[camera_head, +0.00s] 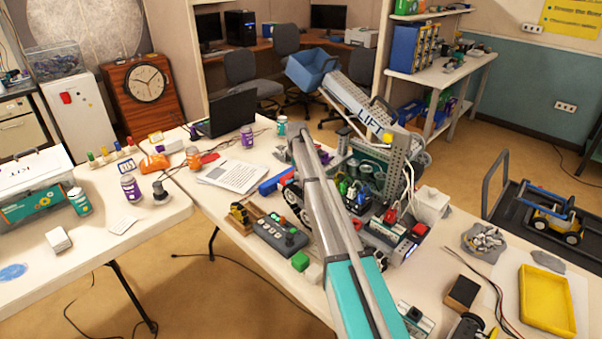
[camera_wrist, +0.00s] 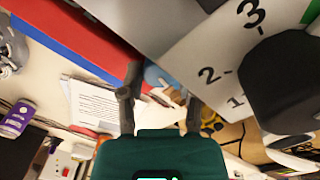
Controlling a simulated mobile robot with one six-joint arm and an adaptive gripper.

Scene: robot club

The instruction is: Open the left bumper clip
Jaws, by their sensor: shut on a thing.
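The wrist view shows the two dark fingers of my gripper (camera_wrist: 162,88), a little apart and shut on a small piece at the bumper edge, which I take to be the left bumper clip. Its shape and whether it is open are hard to tell. A red bumper (camera_wrist: 98,42) with a blue strip (camera_wrist: 62,45) runs along the upper left. In the head view my arm reaches over the table to the club robot (camera_head: 370,172). A blue bumper (camera_head: 273,181) shows at its left. The arm's far end and the clip are hidden there.
A grey panel (camera_wrist: 215,55) numbered 1, 2, 3 and a dark rounded part (camera_wrist: 280,85) are close on the right in the wrist view. A control box (camera_head: 278,237), papers (camera_head: 232,174) and a yellow tray (camera_head: 548,300) lie on the table.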

